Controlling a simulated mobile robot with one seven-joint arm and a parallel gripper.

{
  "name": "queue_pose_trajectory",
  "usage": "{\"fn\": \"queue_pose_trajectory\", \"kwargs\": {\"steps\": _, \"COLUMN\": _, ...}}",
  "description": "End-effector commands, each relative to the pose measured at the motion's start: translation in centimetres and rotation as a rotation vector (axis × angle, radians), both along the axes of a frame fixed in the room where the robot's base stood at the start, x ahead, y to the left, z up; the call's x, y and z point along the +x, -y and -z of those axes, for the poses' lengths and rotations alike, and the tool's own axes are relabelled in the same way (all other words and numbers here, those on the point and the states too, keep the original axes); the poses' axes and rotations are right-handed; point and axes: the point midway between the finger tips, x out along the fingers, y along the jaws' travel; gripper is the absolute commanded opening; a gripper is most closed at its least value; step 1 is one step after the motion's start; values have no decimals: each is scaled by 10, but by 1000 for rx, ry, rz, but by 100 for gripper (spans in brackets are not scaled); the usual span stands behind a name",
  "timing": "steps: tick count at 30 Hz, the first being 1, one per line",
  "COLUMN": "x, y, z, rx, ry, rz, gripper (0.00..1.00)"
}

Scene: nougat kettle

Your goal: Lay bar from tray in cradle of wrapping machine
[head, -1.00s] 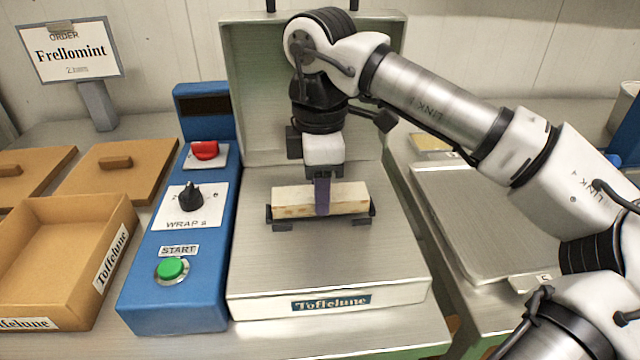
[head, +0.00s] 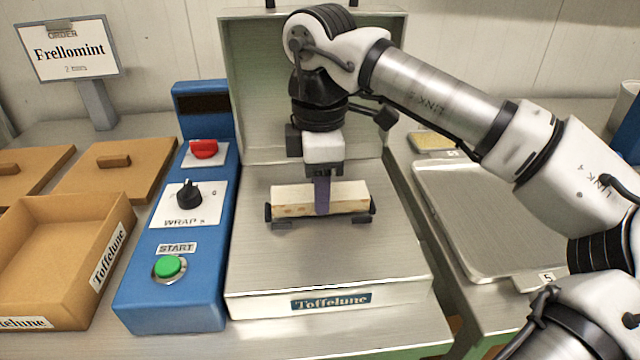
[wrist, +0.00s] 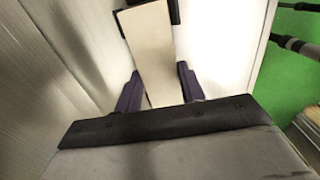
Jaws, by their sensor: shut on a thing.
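A cream nougat bar with brownish flecks (head: 345,197) lies level, left to right, at the dark cradle (head: 362,221) on the wrapping machine's metal bed (head: 330,262). The cradle's end brackets show at both ends of the bar. My gripper (head: 322,195) points down over the bar's middle, its purple finger in front of the bar. In the wrist view the bar (wrist: 150,50) runs between the two purple fingers, which are shut on it. Whether the bar rests fully on the cradle floor is hard to tell.
The blue control panel (head: 185,250) has a red switch, a black knob and a green button (head: 169,267). An open Toffelune box (head: 60,250) stands left. The raised lid (head: 270,90) is behind the arm. A metal tray (head: 480,225) lies right.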

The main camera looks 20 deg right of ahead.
Motion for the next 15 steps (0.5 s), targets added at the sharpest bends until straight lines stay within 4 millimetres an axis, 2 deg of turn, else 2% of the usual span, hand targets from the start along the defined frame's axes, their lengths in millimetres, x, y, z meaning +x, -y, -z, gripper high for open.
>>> {"fn": "queue_pose_trajectory", "kwargs": {"steps": 15, "x": 0, "y": 0, "z": 3, "rx": 0, "ry": 1, "rz": 1, "gripper": 13}}
